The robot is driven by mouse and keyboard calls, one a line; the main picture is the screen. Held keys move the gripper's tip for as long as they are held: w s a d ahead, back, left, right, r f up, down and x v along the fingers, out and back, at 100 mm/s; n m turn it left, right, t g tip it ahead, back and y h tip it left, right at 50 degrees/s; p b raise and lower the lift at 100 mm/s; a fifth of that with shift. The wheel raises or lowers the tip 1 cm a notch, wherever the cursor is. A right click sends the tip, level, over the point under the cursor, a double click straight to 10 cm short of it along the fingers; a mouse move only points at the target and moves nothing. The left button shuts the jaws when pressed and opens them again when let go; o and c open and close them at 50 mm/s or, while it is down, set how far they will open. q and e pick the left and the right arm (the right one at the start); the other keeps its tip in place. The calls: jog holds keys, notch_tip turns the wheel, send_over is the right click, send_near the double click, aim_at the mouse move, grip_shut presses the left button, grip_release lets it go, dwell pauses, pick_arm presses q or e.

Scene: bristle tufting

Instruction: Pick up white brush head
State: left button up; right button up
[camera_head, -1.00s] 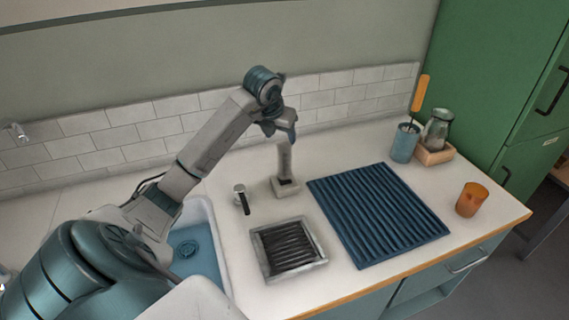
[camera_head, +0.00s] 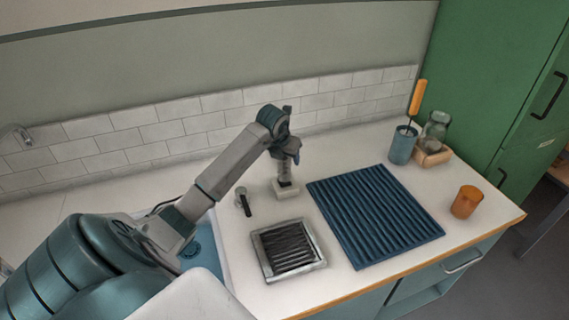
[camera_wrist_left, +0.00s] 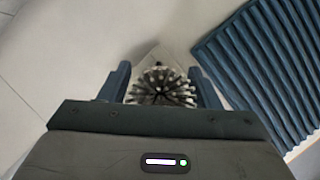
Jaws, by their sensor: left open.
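A pale upright piece (camera_head: 285,170) stands in a small white block (camera_head: 288,191) with a dark slot on the counter. In the left wrist view a round bristled head (camera_wrist_left: 161,86) with pale tips sits between the fingers, seen from above. My left gripper (camera_head: 290,153) is open and just above the upright piece; in the wrist view its fingers (camera_wrist_left: 160,72) are on either side of the bristled head, with no clear contact. The lower part of the bristled head is hidden by the gripper body. My right gripper is not in view.
A small tool with a round pale end and black handle (camera_head: 244,202) lies left of the block. A framed dark grate (camera_head: 262,270) is in front, a blue ribbed mat (camera_head: 373,215) to the right. A blue cup (camera_head: 401,148) and an orange cup (camera_head: 467,201) stand farther right.

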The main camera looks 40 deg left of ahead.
pick_arm(q)
jog(key=c, duration=1.1)
jog(key=shift+r, duration=0.1)
